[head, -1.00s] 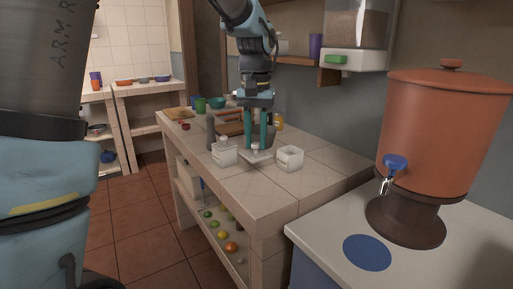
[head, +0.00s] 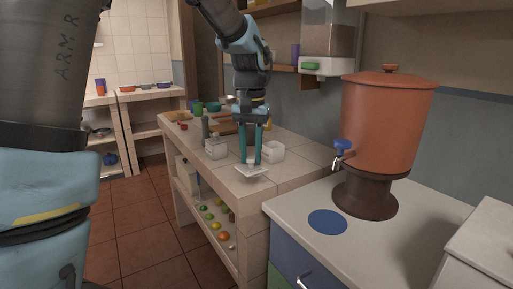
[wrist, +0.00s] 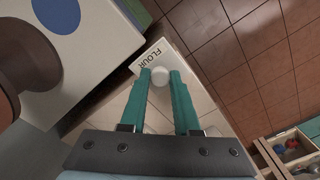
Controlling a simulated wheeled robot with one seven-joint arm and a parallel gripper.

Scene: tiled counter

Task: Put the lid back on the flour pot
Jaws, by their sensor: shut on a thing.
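My gripper (head: 250,160) is shut on the knob of a white square lid (head: 250,172). In the wrist view the lid (wrist: 158,52) reads FLOUR, and its round knob (wrist: 160,76) sits between my fingertips. The lid looks roughly level, near the front end of the tiled counter; I cannot tell its exact height. A white square pot (head: 272,152) stands behind and right of the lid and looks open. Another white pot (head: 217,149) stands behind and left, with what looks like a knobbed lid on it. Their labels are too small to read.
A terracotta dispenser (head: 385,130) with a blue tap stands on the white cabinet (head: 290,203) at right, beside a blue disc (head: 327,222). A dark, tall object (head: 205,128) and dishes stand farther back on the tiled counter (head: 240,186).

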